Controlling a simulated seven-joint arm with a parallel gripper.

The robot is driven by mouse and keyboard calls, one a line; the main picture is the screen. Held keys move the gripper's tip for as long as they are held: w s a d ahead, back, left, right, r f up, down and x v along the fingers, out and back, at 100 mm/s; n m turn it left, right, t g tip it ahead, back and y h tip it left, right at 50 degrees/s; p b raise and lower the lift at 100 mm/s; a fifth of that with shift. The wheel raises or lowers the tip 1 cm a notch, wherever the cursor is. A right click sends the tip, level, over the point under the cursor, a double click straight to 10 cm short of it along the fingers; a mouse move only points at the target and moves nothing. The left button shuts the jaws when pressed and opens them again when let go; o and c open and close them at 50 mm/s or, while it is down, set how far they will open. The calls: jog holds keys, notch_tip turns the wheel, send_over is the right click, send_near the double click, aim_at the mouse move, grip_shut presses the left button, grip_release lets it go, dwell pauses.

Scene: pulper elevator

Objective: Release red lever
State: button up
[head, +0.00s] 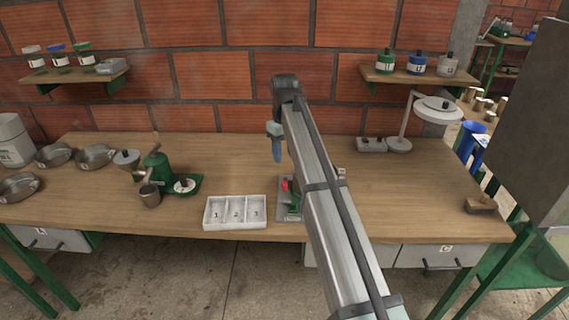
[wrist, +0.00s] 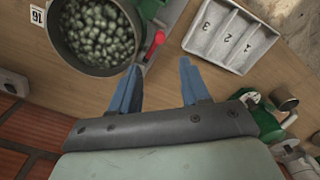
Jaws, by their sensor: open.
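The red lever (head: 285,186) stands on a small grey and green device (head: 290,212) near the table's front edge, partly hidden by my arm in the head view. In the wrist view the red lever (wrist: 155,45) shows beside a round pot (wrist: 57,48) filled with green beans. My gripper (wrist: 161,68) is open, its two blue fingers apart with nothing between them. The lever is just beyond the fingertips, nearer the left finger. In the head view my gripper (head: 278,158) points down above the table, behind and above the lever; the pot is hidden there.
A white three-compartment tray (head: 236,226) stands left of the device. A green hand grinder (head: 157,168) and metal cup (head: 150,195) are farther left, with metal pans (head: 95,156) beyond. The table behind the tray is clear.

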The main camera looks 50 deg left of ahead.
jog(key=shift+r, duration=0.85)
